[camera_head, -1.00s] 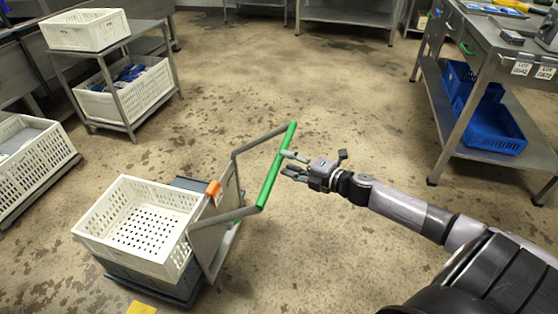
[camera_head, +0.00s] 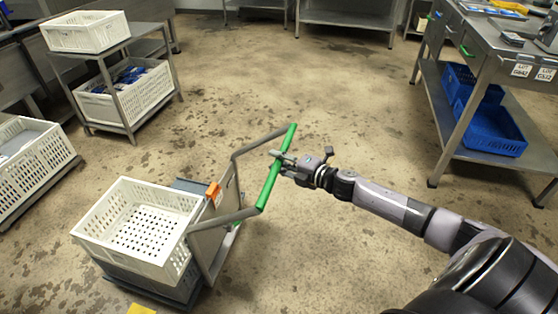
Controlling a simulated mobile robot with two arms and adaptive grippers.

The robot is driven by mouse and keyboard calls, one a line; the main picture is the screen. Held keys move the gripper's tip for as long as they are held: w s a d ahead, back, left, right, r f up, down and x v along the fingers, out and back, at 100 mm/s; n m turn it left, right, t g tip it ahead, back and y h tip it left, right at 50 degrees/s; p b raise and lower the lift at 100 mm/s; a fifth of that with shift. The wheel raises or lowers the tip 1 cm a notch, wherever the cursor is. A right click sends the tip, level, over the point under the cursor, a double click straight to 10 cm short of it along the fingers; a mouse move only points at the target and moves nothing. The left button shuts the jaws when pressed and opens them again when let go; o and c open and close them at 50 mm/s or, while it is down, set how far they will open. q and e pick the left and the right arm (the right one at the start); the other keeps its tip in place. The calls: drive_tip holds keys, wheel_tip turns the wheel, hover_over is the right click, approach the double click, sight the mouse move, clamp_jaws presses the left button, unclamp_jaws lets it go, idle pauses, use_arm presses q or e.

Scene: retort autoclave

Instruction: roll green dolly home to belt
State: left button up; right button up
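The dolly's green handle bar (camera_head: 266,188) slants across the middle of the view on grey arms. The dolly carries an empty white perforated crate (camera_head: 193,204) stacked on a grey one (camera_head: 148,281). An orange piece (camera_head: 213,190) sits at its upright panel (camera_head: 212,240). My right gripper (camera_head: 275,163) is at the handle, its fingers apart with the upper fingertip reaching across the green bar. Whether both fingers touch the bar is not clear. My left gripper is out of view.
A steel rack (camera_head: 126,100) with white crates stands at the upper left, and another white crate (camera_head: 30,165) at the left edge. A steel table (camera_head: 465,110) with blue crates (camera_head: 490,130) below stands at the right. The floor (camera_head: 310,80) beyond the handle is clear.

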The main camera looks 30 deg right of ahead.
clamp_jaws()
idle(0.4)
